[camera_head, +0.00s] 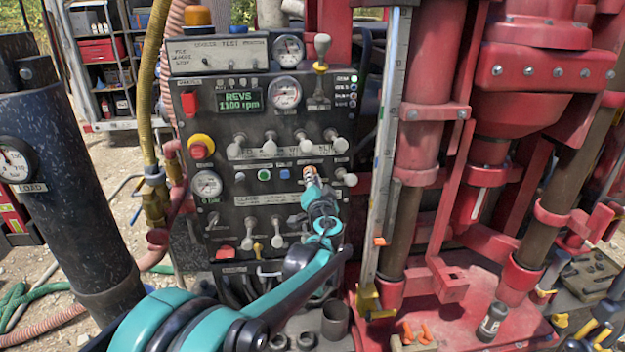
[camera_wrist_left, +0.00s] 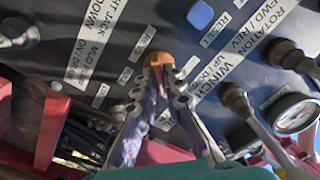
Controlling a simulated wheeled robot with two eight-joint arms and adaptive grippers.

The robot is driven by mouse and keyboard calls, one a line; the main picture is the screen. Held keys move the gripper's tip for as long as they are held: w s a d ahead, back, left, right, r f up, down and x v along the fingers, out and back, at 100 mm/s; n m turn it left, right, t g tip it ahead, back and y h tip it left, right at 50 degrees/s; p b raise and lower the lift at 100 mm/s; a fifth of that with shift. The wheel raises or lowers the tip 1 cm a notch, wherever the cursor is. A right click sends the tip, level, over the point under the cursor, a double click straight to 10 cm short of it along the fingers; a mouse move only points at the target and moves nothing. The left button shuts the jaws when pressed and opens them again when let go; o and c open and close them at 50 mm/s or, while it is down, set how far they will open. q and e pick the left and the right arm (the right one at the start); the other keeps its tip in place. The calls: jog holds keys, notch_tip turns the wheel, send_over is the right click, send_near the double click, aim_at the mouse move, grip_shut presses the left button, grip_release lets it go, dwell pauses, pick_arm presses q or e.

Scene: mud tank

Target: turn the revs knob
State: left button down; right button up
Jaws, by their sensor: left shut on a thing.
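The revs knob is a small orange-brown knob (camera_head: 309,170) on the right side of the dark control panel (camera_head: 240,200), below a row of levers. In the left wrist view the knob (camera_wrist_left: 157,58) shows between the fingertips, partly hidden by them. My left gripper (camera_head: 313,181) is shut on it, and the fingers (camera_wrist_left: 159,77) touch its two sides in the left wrist view. The green display (camera_head: 240,102) above reads REVS 1100 rpm. My right gripper is in neither view.
Grey levers (camera_head: 269,143) stick out above the knob and more (camera_head: 277,232) below it. A green button (camera_head: 264,174) and a blue reset button (camera_wrist_left: 201,15) sit to its left in the head view. A red drill frame (camera_head: 420,150) stands close on the right.

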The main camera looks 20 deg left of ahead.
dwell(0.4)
pick_arm(q)
jog(key=c, duration=1.6)
grip_release()
jog(key=shift+d, duration=0.1)
jog(key=v, duration=1.2)
jog(key=shift+s, duration=0.1)
jog(key=shift+f, duration=0.1)
